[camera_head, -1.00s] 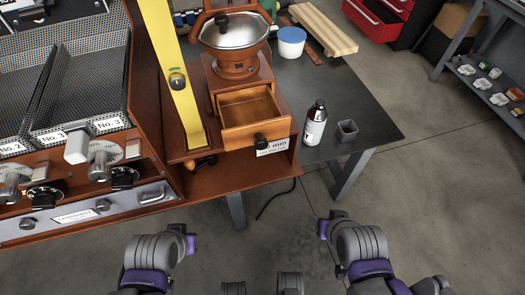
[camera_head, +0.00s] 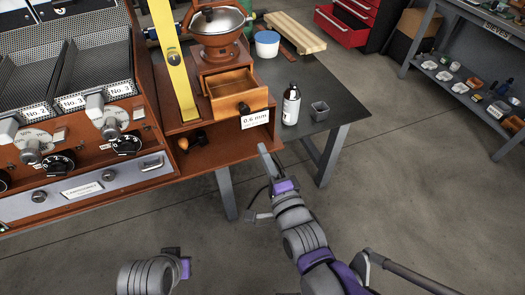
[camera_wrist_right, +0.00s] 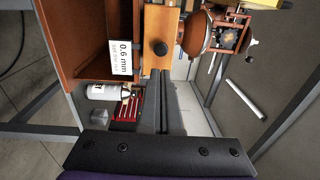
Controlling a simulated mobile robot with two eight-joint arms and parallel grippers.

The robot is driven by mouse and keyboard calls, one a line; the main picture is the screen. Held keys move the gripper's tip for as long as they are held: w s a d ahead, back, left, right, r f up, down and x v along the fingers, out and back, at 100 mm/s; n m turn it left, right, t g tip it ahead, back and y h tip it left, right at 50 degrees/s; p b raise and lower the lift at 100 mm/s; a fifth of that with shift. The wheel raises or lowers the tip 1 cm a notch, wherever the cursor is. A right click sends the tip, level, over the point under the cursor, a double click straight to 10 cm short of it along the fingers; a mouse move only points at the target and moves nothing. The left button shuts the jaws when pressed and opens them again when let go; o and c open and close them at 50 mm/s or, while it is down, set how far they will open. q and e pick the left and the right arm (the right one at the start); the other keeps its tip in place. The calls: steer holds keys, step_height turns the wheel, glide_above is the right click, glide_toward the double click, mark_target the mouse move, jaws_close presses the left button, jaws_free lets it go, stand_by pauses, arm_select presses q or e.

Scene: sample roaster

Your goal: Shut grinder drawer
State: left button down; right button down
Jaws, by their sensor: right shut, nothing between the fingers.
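The grinder (camera_head: 216,35) is a reddish-brown mill with a silver lid on a wooden base. Its light wooden drawer (camera_head: 242,108) stands pulled out and looks empty, with a dark round knob (camera_head: 244,107) on its front. In the right wrist view the drawer front (camera_wrist_right: 160,22) and knob (camera_wrist_right: 160,48) lie just beyond my fingertips. My right gripper (camera_head: 264,148) is shut and empty, below and in front of the drawer; its fingers (camera_wrist_right: 162,76) point toward the knob with a gap that I cannot judge. My left gripper (camera_head: 182,266) is low, far from the drawer; its fingers are not clear.
A white-labelled bottle (camera_head: 291,106) and a grey cup (camera_head: 319,111) stand right of the drawer on the dark table (camera_head: 345,103). A yellow upright bar (camera_head: 172,60) stands left of the grinder. A "0.6 mm" label (camera_head: 255,119) sits below the drawer. Floor in front is free.

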mark_target(245, 113)
steer(key=b+x, duration=0.1)
steer(key=x, duration=1)
steer(key=shift+w, duration=0.35)
steer(key=shift+a, duration=0.1)
steer(key=x, duration=0.8)
steer(key=b+x, duration=0.1)
steer(key=x, duration=0.3)
steer(key=shift+w+a+f, duration=0.1)
steer(key=shift+a+f, duration=0.05)
steer(key=shift+f, duration=0.2)
steer(key=shift+w+r, duration=0.1)
steer(key=shift+r, duration=0.1)
